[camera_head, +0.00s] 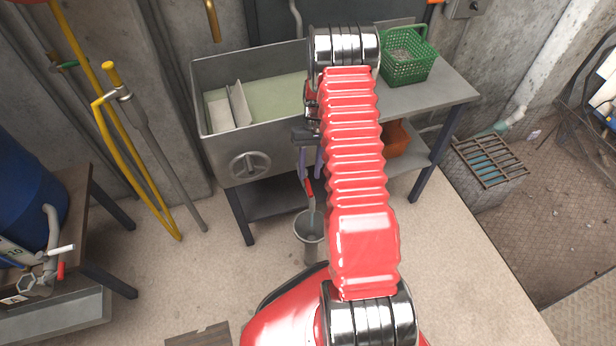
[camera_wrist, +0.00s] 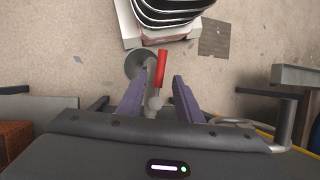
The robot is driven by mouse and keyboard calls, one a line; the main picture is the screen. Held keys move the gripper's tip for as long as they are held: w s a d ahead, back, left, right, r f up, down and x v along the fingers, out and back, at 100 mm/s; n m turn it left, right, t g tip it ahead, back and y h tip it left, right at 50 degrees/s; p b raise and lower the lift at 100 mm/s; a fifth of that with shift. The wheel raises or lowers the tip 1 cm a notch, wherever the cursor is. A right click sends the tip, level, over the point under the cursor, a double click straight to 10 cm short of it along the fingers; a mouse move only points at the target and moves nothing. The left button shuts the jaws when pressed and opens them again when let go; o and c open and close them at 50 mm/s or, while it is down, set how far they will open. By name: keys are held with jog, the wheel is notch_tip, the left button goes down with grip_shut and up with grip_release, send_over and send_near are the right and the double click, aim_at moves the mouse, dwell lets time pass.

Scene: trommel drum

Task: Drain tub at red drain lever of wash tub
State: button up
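The wash tub (camera_head: 223,155) is a grey metal basin with pale green water (camera_head: 268,105), on a dark-legged bench. The red drain lever (camera_head: 309,187) shows below the tub's front, on a grey drain pipe above a grey round container (camera_head: 309,228). In the wrist view the red lever (camera_wrist: 162,68) stands just beyond the fingertips, with the pipe (camera_wrist: 152,90) between them. My gripper (camera_head: 311,172) is in front of the tub. Its purple fingers are apart in the wrist view (camera_wrist: 155,88), one either side of the pipe, with gaps visible. Any contact is hard to tell.
A grey handwheel (camera_head: 250,165) is on the tub front. A green basket (camera_head: 408,58) stands on the bench at right. Yellow pipes (camera_head: 125,150) and a blue barrel (camera_head: 30,195) are at left. A grated box (camera_head: 485,165) is at right. Open floor lies in front.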

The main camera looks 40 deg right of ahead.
jog(key=v, duration=1)
jog(key=shift+w+r, duration=0.15)
jog(key=shift+w, duration=0.05)
jog(key=shift+d, duration=0.1)
jog(key=s+a+r+n+t+h, duration=0.1)
jog(key=s+a+r+t, duration=0.3)
jog(key=s+a+r, duration=0.7)
jog(key=s+a+r+n+t+h, duration=0.2)
jog(key=s+a+r+t, duration=0.3)
jog(key=s+a+r, duration=0.6)
jog(key=a+r, duration=0.4)
jog(key=r, duration=0.2)
jog(key=shift+r+n+h, duration=0.3)
jog(key=shift+r, duration=0.05)
